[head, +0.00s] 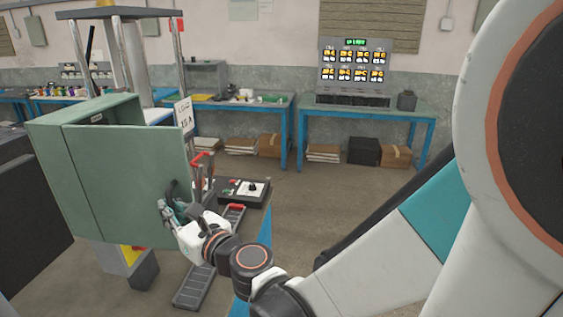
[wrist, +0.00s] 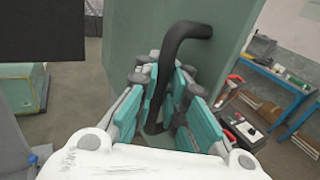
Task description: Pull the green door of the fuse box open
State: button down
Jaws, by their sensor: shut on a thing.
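The fuse box (head: 85,112) is a green cabinet at the left in the head view. Its green door (head: 122,190) faces me and looks slightly ajar, with a gap along the top. The door also fills the upper middle of the wrist view (wrist: 135,30). A black bent handle (wrist: 180,42) stands out from the door. My gripper (head: 173,208) is at the door's right edge in the head view. In the wrist view its teal fingers (wrist: 160,105) are closed around the handle's lower part.
Blue-legged workbenches (head: 375,112) stand along the back wall, with cardboard boxes (head: 396,155) beneath. A black device with a dial (head: 240,190) and a red-handled tool (head: 203,165) are right of the door. Open floor (head: 320,205) lies to the right.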

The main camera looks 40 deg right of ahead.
jog(key=shift+s+a, duration=0.6)
jog(key=shift+s, duration=0.1)
jog(key=c, duration=1.7)
grip_release()
jog(key=shift+s+d, duration=0.15)
jog(key=shift+o, duration=0.2)
jog(key=shift+r, duration=0.1)
